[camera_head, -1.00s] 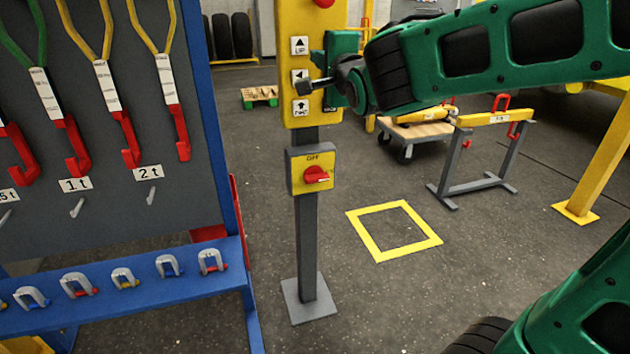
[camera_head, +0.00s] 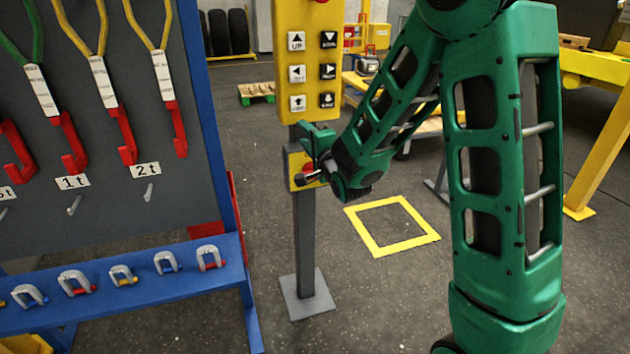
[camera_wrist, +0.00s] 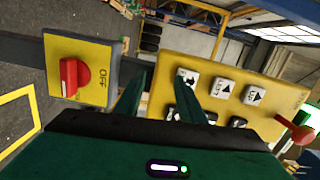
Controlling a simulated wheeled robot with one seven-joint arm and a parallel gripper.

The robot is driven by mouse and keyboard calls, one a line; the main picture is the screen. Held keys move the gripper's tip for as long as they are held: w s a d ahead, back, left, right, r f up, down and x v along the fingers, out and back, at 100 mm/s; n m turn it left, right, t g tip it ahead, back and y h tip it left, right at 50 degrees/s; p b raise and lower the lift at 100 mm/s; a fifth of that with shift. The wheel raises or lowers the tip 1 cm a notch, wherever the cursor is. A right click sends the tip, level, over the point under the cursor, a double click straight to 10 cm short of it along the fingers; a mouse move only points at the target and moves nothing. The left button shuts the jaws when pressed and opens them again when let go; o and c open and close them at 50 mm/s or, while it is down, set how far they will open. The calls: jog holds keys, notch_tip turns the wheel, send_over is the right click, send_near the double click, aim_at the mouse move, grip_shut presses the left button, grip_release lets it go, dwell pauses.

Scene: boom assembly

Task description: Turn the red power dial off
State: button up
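The red power dial (camera_wrist: 72,77) sits on a yellow switch box (camera_wrist: 107,62) with an OFF label beside it. In the wrist view its grip lies crosswise to the OFF label, not pointing at it. In the head view the dial (camera_head: 309,170) is partly hidden behind my gripper (camera_head: 310,152). In the wrist view my gripper (camera_wrist: 160,92) is open, with a gap between its two green fingers and nothing held. The dial lies to the left of both fingers there, apart from them.
A yellow button panel (camera_head: 312,88) is on the same grey post (camera_head: 306,240), above the switch box. In the wrist view the panel (camera_wrist: 220,65) lies behind and right of the fingers. A blue-framed rack (camera_head: 205,110) with slings and shackles stands left.

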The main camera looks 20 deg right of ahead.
jog(key=s+d+f+m+h, duration=0.1)
jog(key=s+d+f, duration=0.15)
jog(key=f, duration=0.65)
jog(key=s+d+f+m+h, duration=0.1)
jog(key=s+d+f, duration=0.15)
jog(key=f, duration=0.75)
jog(key=w, duration=1.1)
jog(key=shift+r, duration=0.2)
jog(key=shift+s, duration=0.1)
grip_shut()
